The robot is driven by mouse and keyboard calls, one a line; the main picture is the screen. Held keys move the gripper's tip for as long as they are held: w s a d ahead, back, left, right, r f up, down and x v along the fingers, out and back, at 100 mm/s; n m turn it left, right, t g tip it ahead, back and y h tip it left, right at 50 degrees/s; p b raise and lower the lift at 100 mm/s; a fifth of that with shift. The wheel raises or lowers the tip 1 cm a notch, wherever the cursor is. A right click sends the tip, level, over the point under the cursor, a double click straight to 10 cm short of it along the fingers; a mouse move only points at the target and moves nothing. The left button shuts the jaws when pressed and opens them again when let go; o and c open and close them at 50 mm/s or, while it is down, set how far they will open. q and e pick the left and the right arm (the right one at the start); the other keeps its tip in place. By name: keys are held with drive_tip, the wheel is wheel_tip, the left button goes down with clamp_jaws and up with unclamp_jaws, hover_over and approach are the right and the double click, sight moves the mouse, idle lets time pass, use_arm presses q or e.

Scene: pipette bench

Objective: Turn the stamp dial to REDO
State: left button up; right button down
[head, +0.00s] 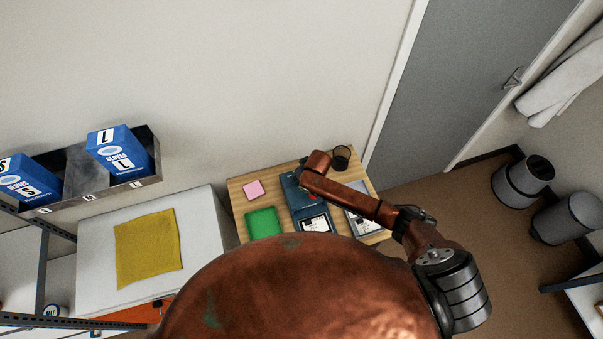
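A blue device (297,195) stands on the small wooden table, with a white printed card (315,224) at its front end. I cannot make out a dial or the word REDO on it; my copper-coloured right arm passes over its right side and hides part of it. The end of that arm is above the device's back part. The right gripper itself cannot be made out, so its fingers and any contact are hidden. My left gripper is not in view.
The wooden table (237,190) also bears a pink pad (253,190), a green block (263,223), a dark cup (341,157) and a grey item with a card (358,222). A white cabinet with a yellow cloth (148,248) stands left. Glove boxes (121,152) sit on a wall shelf.

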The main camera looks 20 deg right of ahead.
drive_tip(key=m+p, duration=0.1)
drive_tip(key=m+h+p, duration=0.1)
drive_tip(key=shift+a+r+m, duration=0.1)
drive_tip(key=shift+a+m, duration=0.1)
drive_tip(key=shift+m, duration=0.2)
drive_tip(key=shift+m+p, duration=0.3)
drive_tip(key=shift+m, duration=0.2)
drive_tip(key=shift+h, duration=0.3)
drive_tip(key=c, duration=1.7)
unclamp_jaws()
drive_tip(key=shift+c, duration=0.2)
drive_tip(key=shift+d, duration=0.1)
drive_tip(key=v, duration=1.2)
drive_tip(key=shift+s, duration=0.2)
